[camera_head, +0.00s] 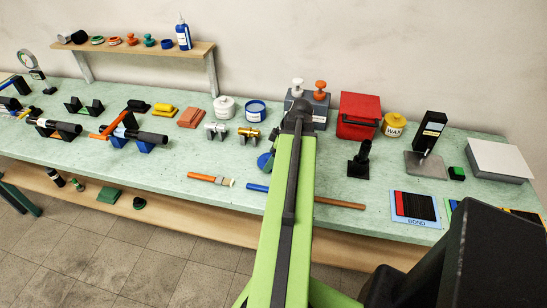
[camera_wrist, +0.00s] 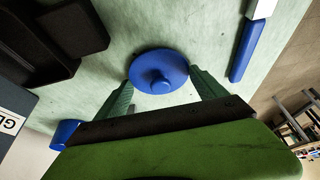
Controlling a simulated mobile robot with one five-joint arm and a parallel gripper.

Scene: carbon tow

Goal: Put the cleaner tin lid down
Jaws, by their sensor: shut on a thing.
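The blue cleaner tin lid (camera_wrist: 150,66), a round disc with a central knob, sits between the two green fingers of my gripper (camera_wrist: 160,79) in the wrist view. My gripper is shut on it. In the head view a bit of the blue lid (camera_head: 264,161) shows at the left of my arm's far end, above the bench; the rest of my gripper is largely hidden by the arm. I cannot tell whether the lid touches the bench. A blue open-topped tin (camera_head: 256,113) stands behind it, near the back of the bench (camera_head: 180,178).
A blue-handled tool (camera_wrist: 243,50) lies right of the lid in the wrist view; a dark tray (camera_wrist: 75,38) is at upper left. Brass and silver fittings (camera_head: 249,135) stand left of my arm. A black stand (camera_head: 359,163) and red box (camera_head: 359,115) are to its right.

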